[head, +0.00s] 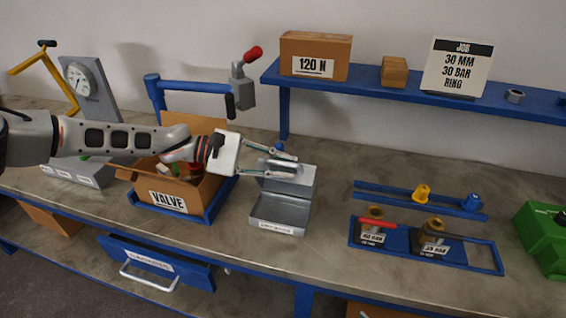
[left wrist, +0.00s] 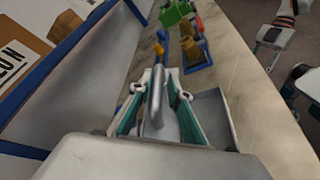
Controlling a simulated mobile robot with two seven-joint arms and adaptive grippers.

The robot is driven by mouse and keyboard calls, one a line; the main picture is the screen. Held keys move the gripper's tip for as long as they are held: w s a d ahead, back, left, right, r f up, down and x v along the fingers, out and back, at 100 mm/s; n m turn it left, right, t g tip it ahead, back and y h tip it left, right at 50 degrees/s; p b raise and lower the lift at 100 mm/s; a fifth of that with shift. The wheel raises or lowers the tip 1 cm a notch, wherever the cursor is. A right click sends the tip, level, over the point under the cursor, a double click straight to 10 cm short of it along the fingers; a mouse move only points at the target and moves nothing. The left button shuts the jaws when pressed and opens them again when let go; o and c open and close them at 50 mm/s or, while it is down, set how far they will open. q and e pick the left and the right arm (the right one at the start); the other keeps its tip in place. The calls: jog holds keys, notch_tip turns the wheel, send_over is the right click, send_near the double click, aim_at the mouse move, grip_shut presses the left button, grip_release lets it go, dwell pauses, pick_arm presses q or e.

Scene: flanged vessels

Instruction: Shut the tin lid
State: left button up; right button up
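The grey metal tin (head: 278,215) stands on the bench with its lid (head: 301,184) raised at the back, so the inside shows. My left gripper (head: 296,166) is at the upper part of the lid. In the left wrist view its fingers (left wrist: 150,90) are apart, with a grey metal bar or handle of the lid (left wrist: 157,108) showing between them. I cannot tell whether either finger touches it. The open tin (left wrist: 212,112) shows to the right of the fingers. My right gripper (left wrist: 268,40) shows small at the upper right of the left wrist view, away from the tin.
A cardboard box marked VALVE (head: 163,187) stands left of the tin in a blue tray. A blue rack with valves (head: 400,250) lies to the right. A blue shelf (head: 360,89) runs along the wall behind. Bench between tin and rack is clear.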

pick_arm(q)
jog(key=shift+r, duration=0.1)
jog(key=shift+r, duration=0.1)
jog(key=shift+w+a+r, duration=0.1)
jog(key=shift+a+r, duration=0.05)
jog(key=shift+a, duration=0.3)
jog(key=v, duration=1.1)
